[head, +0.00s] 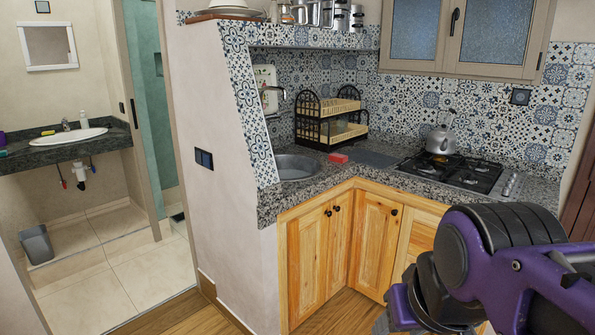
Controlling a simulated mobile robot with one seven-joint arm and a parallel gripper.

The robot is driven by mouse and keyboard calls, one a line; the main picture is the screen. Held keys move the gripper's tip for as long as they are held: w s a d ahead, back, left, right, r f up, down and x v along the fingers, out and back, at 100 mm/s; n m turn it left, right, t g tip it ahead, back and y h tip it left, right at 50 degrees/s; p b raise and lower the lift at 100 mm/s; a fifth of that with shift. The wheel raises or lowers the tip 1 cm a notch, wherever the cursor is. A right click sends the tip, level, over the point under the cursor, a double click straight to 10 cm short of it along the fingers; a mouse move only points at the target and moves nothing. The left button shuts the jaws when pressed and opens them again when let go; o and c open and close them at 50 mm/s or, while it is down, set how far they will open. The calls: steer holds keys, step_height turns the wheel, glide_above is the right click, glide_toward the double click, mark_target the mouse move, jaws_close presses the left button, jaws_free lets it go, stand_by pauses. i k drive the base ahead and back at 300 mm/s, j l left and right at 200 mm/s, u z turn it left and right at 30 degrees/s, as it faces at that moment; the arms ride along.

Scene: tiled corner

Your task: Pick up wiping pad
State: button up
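A small red block (338,158), which looks like the wiping pad, lies flat on the dark speckled kitchen counter (268,203). It is between the round sink (296,167) and a dark flat panel on the counter. Nothing covers it in the head view. My purple and black arm fills the lower right, apart from the red block and in front of the cabinets. My gripper's fingers do not show.
A black two-tier rack (322,126) stands behind the red block. A kettle (440,138) sits on the gas hob (450,172) to the right. Wooden cabinets (322,245) are below the counter. At left, a doorway opens onto a washroom with a basin (72,137).

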mark_target(338, 158)
steer(key=i+u, duration=0.1)
steer(key=i, duration=0.35)
steer(key=i+l+u, duration=0.1)
steer(key=i, duration=0.35)
steer(key=i+l+u, duration=0.1)
steer(key=i, duration=0.4)
steer(key=i+l+u, duration=0.1)
steer(key=i+l, duration=0.2)
steer(key=i+l+u, duration=0.1)
steer(key=i, duration=0.45)
steer(key=l+z, duration=0.1)
steer(key=z, duration=0.55)
steer(key=i+l+u, duration=0.15)
steer(key=l, duration=0.25)
steer(key=i+l+u, duration=0.2)
steer(key=l, duration=0.2)
